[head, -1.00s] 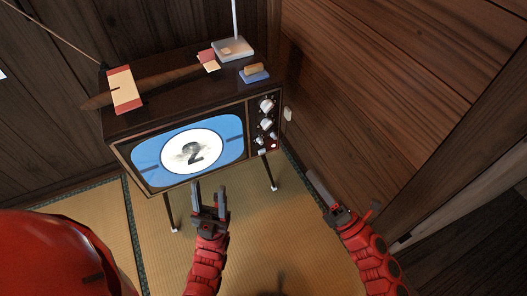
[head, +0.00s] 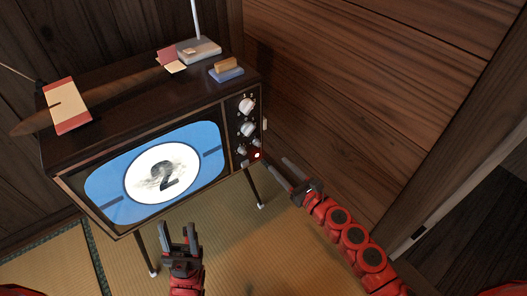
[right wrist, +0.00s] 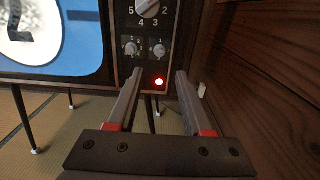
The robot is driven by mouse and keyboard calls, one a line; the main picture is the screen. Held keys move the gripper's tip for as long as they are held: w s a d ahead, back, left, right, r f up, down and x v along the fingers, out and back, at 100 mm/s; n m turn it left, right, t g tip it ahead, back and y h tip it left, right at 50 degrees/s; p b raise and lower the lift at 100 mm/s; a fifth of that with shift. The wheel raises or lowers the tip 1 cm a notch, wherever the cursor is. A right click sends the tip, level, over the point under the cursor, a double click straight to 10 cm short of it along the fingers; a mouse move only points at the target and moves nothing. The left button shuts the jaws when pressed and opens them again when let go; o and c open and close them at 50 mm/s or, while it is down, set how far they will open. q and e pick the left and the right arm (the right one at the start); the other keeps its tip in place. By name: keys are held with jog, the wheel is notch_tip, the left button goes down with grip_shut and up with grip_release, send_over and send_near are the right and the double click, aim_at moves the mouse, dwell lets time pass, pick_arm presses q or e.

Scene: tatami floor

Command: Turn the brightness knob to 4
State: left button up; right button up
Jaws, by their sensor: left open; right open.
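The television (head: 130,135) has a control panel on its right side with two large knobs, the upper (head: 246,106) and the lower (head: 247,129). In the right wrist view, a large numbered knob (right wrist: 148,8) is cut off by the top edge. Below it are a small left knob (right wrist: 130,49) and a small right knob (right wrist: 159,50). I cannot read which is the brightness knob. My right gripper (head: 277,166) is open and empty, just in front of the panel's lower end, below the small knobs. My left gripper (head: 179,232) is open and empty before the screen's lower edge.
A red light (right wrist: 159,82) glows below the small knobs. The wooden wall (head: 370,100) stands close on the right. A box with an antenna (head: 199,49), a blue item (head: 226,72) and a long brown object (head: 105,100) lie on top. Open tatami lies below.

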aim_at(260, 146)
jog(key=b+x, duration=0.1)
jog(key=x, duration=0.8)
jog(key=shift+w, duration=0.1)
grip_shut()
